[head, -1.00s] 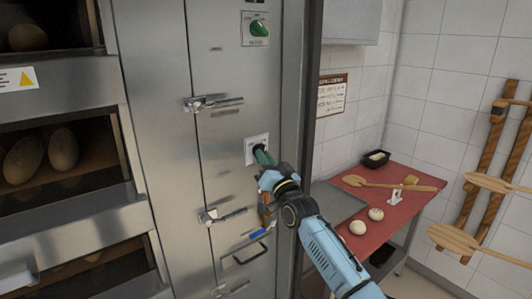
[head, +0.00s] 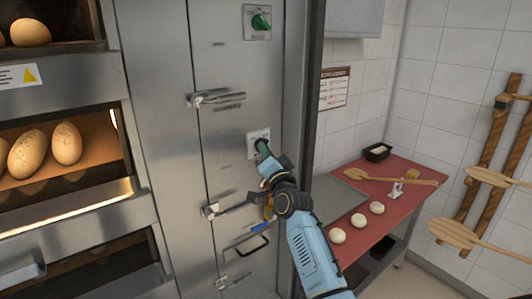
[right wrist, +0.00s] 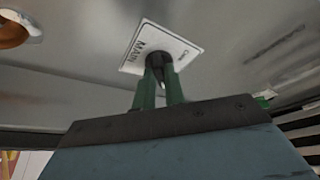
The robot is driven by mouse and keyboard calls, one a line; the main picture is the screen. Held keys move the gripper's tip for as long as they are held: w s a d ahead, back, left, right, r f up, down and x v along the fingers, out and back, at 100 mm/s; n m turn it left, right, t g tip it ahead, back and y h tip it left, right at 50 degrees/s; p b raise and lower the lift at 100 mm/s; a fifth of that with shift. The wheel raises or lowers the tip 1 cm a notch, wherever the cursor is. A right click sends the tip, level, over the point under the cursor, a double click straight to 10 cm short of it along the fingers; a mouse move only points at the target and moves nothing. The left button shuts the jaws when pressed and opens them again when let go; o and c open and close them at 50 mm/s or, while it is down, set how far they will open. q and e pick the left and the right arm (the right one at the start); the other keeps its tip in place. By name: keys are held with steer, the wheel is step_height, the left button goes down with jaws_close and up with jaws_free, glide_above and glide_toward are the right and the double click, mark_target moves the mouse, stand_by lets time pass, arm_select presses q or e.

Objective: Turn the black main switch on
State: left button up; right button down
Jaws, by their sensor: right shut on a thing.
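The black main switch (right wrist: 158,64) sits on a white plate marked MAIN in the right wrist view. In the head view the plate (head: 252,139) is on the steel oven front, and the switch is mostly hidden behind the fingers. My right gripper (head: 263,148) reaches it from below right. Its two green fingers (right wrist: 158,82) are shut on the switch, one on each side. My left gripper is not in view.
A green knob (head: 261,21) is above on the same panel. Door latches (head: 216,99) and a handle (head: 250,246) stick out nearby. The left oven decks hold bread (head: 67,143), the middle deck lit. A red table (head: 350,213) with dough balls stands right.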

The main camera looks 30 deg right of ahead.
steer(key=c, duration=1.5)
jaws_free()
steer(key=shift+o, duration=0.2)
steer(key=b+v, duration=0.2)
steer(key=v, duration=1.1)
steer(key=shift+s+b, duration=0.15)
steer(key=shift+b, duration=0.15)
